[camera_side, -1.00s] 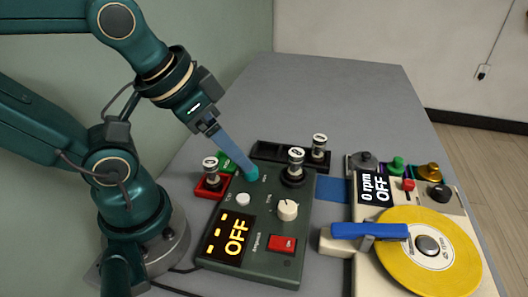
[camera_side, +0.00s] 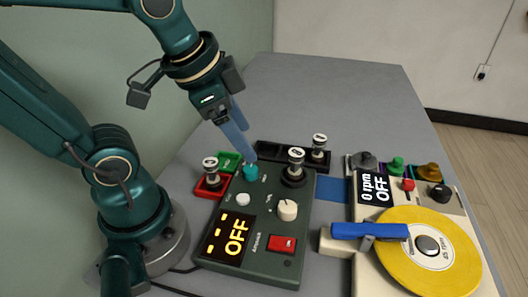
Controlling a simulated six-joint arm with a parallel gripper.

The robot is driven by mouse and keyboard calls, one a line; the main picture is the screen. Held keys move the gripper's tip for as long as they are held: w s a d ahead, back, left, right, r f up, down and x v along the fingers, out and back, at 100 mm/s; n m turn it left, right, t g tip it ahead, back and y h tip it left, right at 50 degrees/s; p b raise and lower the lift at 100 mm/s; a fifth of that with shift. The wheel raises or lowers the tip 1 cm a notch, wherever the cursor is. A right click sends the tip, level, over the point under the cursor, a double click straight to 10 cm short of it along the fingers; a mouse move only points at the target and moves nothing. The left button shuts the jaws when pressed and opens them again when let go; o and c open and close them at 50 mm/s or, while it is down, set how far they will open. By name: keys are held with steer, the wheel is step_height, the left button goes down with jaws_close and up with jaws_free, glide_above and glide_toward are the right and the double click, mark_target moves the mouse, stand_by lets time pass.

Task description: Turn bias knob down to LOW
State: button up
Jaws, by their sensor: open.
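My gripper (camera_side: 247,143) is open and empty, with its two blue fingers spread. Its fingertips are just above and behind a teal knob (camera_side: 251,172) at the back left of the dark green control box (camera_side: 270,248). One fingertip overlaps the knob's upper edge in the picture; I cannot tell if they touch. A cream knob (camera_side: 288,210) with a pointer mark sits near the middle of the box. The small labels are too small to read, so I cannot tell which knob is bias. The box display (camera_side: 229,237) reads OFF in yellow.
A white button (camera_side: 243,199) and red rocker switch (camera_side: 282,243) are on the box. Tubes (camera_side: 296,160) stand behind, with a red tray (camera_side: 207,188) at left. A turntable with a yellow disc (camera_side: 400,250) stands right. The grey tabletop behind is clear.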

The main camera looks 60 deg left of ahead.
mark_target(251, 169)
steer(key=w+a+f+g, duration=0.1)
steer(key=f, duration=0.1)
steer(key=w+a+f+m+g, duration=0.1)
steer(key=w+a+f, duration=0.1)
steer(key=w+a+f+m+g, duration=0.1)
steer(key=a+f+g, duration=0.1)
steer(key=shift+w+f, duration=0.15)
steer(key=shift+f, duration=0.15)
steer(key=shift+a+f+g, duration=0.15)
steer(key=shift+f+g, duration=0.05)
steer(key=shift+f, duration=0.3)
steer(key=shift+a+f+g, duration=0.15)
steer(key=shift+f+g, duration=0.05)
steer(key=shift+f, duration=0.25)
steer(key=shift+a+f, duration=0.1)
steer(key=shift+f, duration=2)
jaws_close()
